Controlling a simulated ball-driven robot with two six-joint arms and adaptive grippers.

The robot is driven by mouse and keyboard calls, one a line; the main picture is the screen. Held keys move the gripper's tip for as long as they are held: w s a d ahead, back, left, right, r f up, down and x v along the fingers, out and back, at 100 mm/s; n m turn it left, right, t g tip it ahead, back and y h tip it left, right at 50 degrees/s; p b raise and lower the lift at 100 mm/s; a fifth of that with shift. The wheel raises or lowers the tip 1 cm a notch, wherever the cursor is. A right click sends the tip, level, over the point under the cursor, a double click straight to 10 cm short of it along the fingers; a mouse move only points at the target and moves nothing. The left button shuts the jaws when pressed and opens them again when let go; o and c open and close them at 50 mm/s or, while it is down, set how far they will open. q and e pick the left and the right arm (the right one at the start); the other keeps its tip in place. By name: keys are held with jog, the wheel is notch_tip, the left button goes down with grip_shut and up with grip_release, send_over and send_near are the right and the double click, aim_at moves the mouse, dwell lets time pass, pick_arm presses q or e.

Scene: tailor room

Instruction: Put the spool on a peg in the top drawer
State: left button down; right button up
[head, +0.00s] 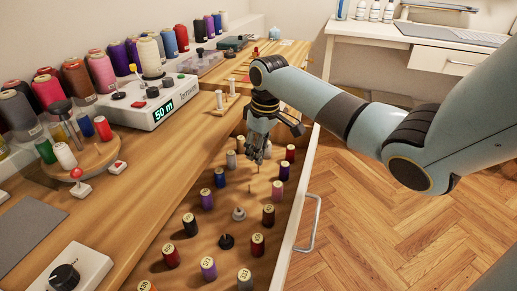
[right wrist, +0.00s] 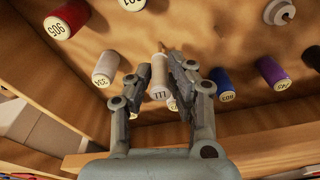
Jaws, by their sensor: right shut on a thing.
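My right gripper (head: 256,155) reaches down into the open top drawer (head: 298,205). It is shut on a pale spool labelled 777 (right wrist: 159,74), which shows between the fingers in the right wrist view. A bare wooden peg (right wrist: 161,49) shows just beyond the spool in that view; I cannot tell whether the spool touches it. In the head view the held spool is largely hidden by the fingers. A thin peg (head: 254,187) stands in the drawer below the gripper. My left gripper is not in view.
The drawer handle (head: 313,225) is at the right. The worktop (head: 130,215) with a thread counter (head: 150,104) lies left.

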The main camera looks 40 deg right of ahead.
jog(key=shift+f, duration=0.6)
jog(key=shift+f, duration=0.35)
jog(key=shift+f, duration=0.15)
jog(key=shift+f+b, duration=0.3)
jog(key=shift+f, duration=0.25)
jog(key=o, duration=0.8)
jog(key=r, duration=0.4)
jog(key=s+r, duration=0.1)
jog(key=r, duration=0.7)
jog(key=shift+s+d, duration=0.15)
jog(key=shift+s, duration=0.05)
jog(key=shift+f, duration=0.1)
